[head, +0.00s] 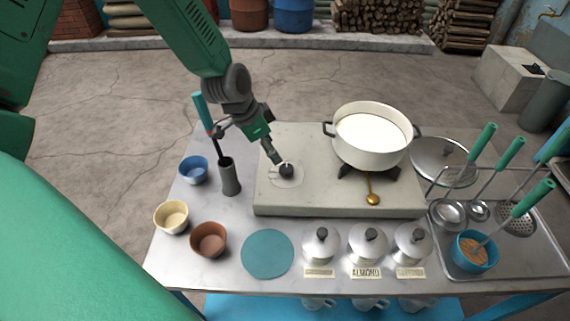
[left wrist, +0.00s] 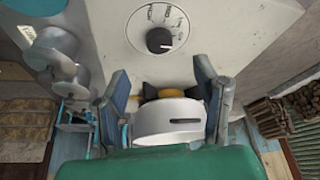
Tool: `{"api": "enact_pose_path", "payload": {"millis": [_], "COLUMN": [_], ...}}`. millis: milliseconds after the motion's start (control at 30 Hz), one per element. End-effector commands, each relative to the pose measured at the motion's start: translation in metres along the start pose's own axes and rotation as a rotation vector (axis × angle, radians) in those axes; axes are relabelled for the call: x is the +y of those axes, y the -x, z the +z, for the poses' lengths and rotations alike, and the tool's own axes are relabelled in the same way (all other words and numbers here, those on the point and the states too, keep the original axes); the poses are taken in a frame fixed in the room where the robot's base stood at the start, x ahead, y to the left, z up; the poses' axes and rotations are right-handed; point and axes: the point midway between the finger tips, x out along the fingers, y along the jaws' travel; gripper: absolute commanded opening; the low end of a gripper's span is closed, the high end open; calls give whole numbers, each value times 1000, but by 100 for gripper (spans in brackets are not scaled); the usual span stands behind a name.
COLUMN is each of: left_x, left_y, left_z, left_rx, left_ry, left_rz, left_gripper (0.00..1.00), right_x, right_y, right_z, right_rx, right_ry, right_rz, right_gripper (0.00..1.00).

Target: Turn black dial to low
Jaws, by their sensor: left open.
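The black dial (head: 287,171) sits on a pale round plate on the left part of the grey stove top (head: 320,195). In the left wrist view the dial (left wrist: 159,40) is near the top, with a white mark on its right side. My left gripper (head: 247,144) is open and empty above the stove's left side. In the head view its right finger overlaps the dial's upper edge; contact cannot be told. In the left wrist view its fingers (left wrist: 163,98) are spread below the dial. My right gripper is out of view.
A white pot of milk (head: 362,155) stands on the burner to the right, with a brass knob (head: 373,199) in front. A dark grey holder (head: 230,180) with a blue-handled tool stands left of the stove. Bowls, lidded jars and a ladle rack surround it.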

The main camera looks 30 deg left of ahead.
Motion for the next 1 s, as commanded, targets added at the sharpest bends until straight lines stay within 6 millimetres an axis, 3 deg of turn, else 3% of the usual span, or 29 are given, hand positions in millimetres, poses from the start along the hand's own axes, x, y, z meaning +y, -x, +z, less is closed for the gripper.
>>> {"api": "enact_pose_path", "payload": {"millis": [200, 400, 600, 867, 1000], "left_x": [0, -1, -1, 0, 0], "left_y": [-48, -77, -90, -90, -90], "left_z": [1, 2, 1, 1, 0], "left_rx": [-3, 0, 1, 1, 1], "left_ry": [1, 1, 1, 0, 0], "left_rz": [1, 1, 0, -1, -1], "left_gripper": [55, 55, 55, 55, 10], "right_x": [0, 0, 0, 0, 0], "right_y": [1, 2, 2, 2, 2], "right_z": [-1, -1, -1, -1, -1], "right_rx": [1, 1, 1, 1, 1], "right_ry": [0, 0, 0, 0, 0], "right_rz": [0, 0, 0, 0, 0], "right_gripper": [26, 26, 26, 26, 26]}}
